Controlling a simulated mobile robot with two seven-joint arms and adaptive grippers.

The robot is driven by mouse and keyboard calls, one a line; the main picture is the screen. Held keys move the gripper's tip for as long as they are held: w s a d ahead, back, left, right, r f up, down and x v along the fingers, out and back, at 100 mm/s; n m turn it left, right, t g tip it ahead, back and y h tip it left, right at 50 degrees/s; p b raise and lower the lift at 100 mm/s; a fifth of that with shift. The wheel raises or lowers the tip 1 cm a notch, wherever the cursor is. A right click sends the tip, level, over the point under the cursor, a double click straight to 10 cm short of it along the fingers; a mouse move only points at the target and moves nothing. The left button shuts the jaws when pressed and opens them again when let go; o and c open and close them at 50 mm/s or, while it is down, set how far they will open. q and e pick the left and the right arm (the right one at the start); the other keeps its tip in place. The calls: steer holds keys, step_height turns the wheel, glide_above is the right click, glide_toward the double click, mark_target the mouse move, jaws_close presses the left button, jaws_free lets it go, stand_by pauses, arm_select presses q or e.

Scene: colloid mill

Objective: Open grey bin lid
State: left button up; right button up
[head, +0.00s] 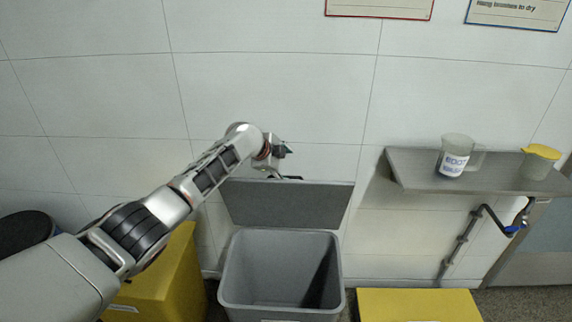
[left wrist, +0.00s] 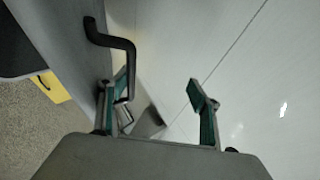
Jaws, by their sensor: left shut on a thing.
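The grey bin (head: 281,270) stands on the floor with its mouth uncovered and looks empty. Its grey lid (head: 285,205) is raised nearly upright at the back, close to the wall. My left gripper (head: 284,152) is at the lid's upper edge, shut on the black lid handle (head: 291,178). In the left wrist view the handle (left wrist: 130,60) bends down against the left-hand finger of my gripper (left wrist: 160,88), and the fingertips look apart. The exact contact is partly hidden. My right gripper is not in view.
A yellow bin (head: 170,280) stands left of the grey bin, partly behind my arm. Another yellow lid (head: 418,305) is at the lower right. A metal shelf (head: 420,172) on the right holds a jug (head: 455,155) and a yellow-topped container (head: 540,162). The wall (head: 280,90) is close behind.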

arm_select(q)
steer(key=shift+s+a+f, duration=0.1)
steer(key=shift+a+f, duration=0.1)
steer(key=shift+f, duration=0.4)
steer(key=shift+s+a+f, duration=0.1)
steer(key=shift+a+f, duration=0.05)
steer(key=shift+f, duration=0.4)
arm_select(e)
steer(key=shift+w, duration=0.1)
arm_select(q)
steer(key=shift+w, duration=0.1)
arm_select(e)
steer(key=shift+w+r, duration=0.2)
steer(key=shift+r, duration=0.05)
arm_select(q)
steer(key=o, duration=1)
steer(key=shift+w+d+f, duration=0.2)
steer(key=shift+w+f, duration=0.15)
steer(key=c, duration=0.8)
steer(key=shift+w, duration=0.15)
steer(key=shift+c, duration=0.3)
steer(key=shift+d+r, duration=0.1)
steer(key=shift+r, duration=0.15)
steer(key=shift+c, duration=0.3)
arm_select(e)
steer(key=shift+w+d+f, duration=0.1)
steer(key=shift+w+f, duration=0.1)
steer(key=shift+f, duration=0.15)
